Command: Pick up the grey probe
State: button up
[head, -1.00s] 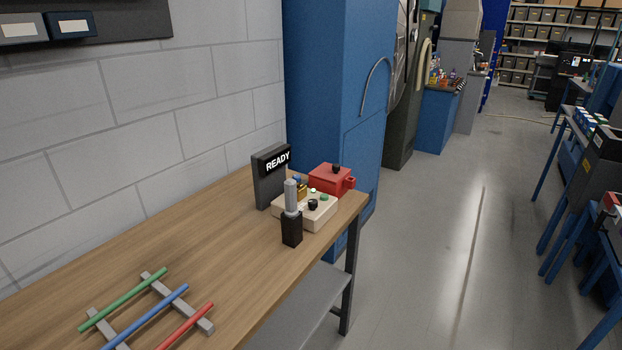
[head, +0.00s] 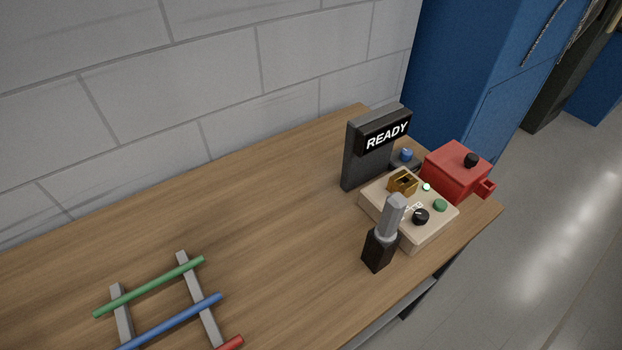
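The grey probe (head: 393,215) stands upright, tilted slightly in the picture, in a black holder (head: 378,251) near the front edge of the wooden bench (head: 270,220). It is in front of a cream control box (head: 427,236) and overlaps it in the head view. Its lower end is hidden in the holder. My gripper is not in this view.
The box carries a brass socket (head: 403,181), a black knob (head: 420,216) and a green button (head: 440,205). Behind are a dark READY display (head: 366,155) and a red box (head: 456,170). A rack with green (head: 150,286), blue (head: 172,321) and red rods lies left. The bench middle is clear.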

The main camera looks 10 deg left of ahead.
aim_at(395, 205)
jog(key=i+l+u, duration=0.3)
jog(key=l+u, duration=0.25)
jog(key=i+l+u, duration=0.15)
jog(key=l+u, duration=0.15)
jog(key=l, duration=0.2)
jog(key=i+l+u, duration=0.1)
jog(key=l+u, duration=0.15)
jog(key=l, duration=0.15)
jog(key=l+u, duration=0.3)
jog(key=l, duration=0.1)
